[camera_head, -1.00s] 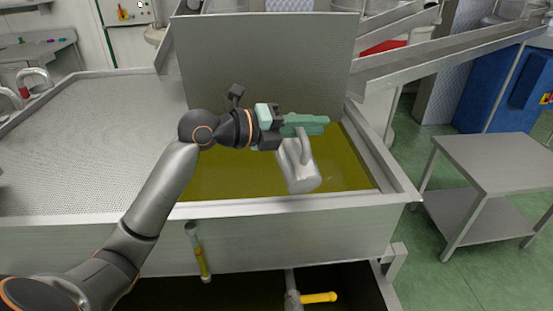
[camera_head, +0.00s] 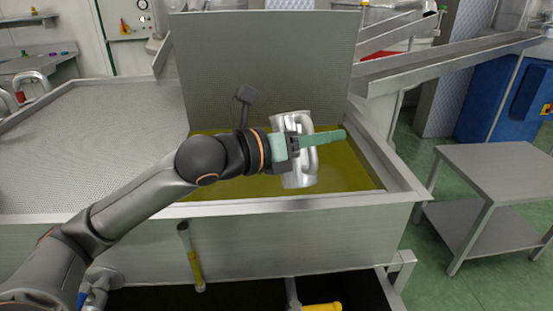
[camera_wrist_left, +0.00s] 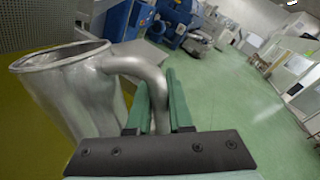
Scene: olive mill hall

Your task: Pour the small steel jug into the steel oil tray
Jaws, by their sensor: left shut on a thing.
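The small steel jug (camera_head: 294,178) hangs above the steel oil tray (camera_head: 300,202), near its right part. My left gripper (camera_head: 322,137) is shut on the jug's handle; the green fingers reach past it to the right. In the head view the jug looks close to upright. In the left wrist view the jug (camera_wrist_left: 75,95) stands left of my left gripper (camera_wrist_left: 158,100), mouth up, with the handle between the fingers. I cannot see what is inside it. Yellow-green oil (camera_head: 345,172) lies in the tray below. My right gripper is not in view.
A perforated steel panel (camera_head: 262,70) stands upright behind the oil. A perforated surface (camera_head: 90,140) spreads left. A steel side table (camera_head: 495,170) stands right over green floor, with a blue machine (camera_head: 490,95) behind it. A sloping steel chute (camera_head: 455,52) is at the back right.

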